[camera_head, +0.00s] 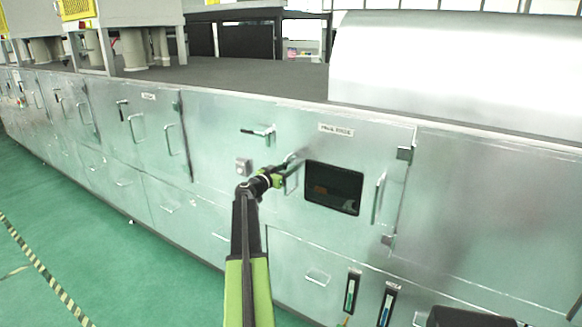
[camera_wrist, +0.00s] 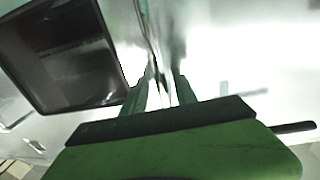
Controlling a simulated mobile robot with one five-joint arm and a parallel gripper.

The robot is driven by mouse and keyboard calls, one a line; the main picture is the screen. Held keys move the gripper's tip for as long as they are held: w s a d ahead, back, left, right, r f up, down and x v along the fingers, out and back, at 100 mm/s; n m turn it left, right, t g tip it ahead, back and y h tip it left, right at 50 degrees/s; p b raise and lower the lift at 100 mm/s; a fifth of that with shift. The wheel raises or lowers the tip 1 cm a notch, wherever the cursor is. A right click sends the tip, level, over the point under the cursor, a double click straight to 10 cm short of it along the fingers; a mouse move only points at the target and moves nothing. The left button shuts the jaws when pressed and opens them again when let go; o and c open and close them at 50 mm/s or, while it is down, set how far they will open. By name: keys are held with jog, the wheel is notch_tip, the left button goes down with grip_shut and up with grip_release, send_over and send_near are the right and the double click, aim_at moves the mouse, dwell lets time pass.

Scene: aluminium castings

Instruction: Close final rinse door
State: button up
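The final rinse door (camera_head: 350,148) is a metal panel with a label (camera_head: 336,130) near its top and a dark window (camera_head: 333,187). It looks nearly flush with the machine front; a small gap at its left edge cannot be ruled out. Its upright left handle (camera_head: 291,180) is partly hidden by my gripper (camera_head: 282,176). In the wrist view, the fingers of my gripper (camera_wrist: 162,92) stand apart, with a thin bright upright bar (camera_wrist: 152,45) between them. I cannot tell whether they touch it. The dark window (camera_wrist: 60,55) is at the left there.
Another upright handle (camera_head: 379,198) and hinges (camera_head: 404,153) are at the door's right side. A lever (camera_head: 258,132) and a small box (camera_head: 243,167) are on the panel to the left. Green floor (camera_head: 100,250) is open at the left along the machine.

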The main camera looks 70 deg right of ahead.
jog(key=v, duration=1.7)
jog(key=shift+a, duration=0.2)
jog(key=shift+w+f, duration=0.1)
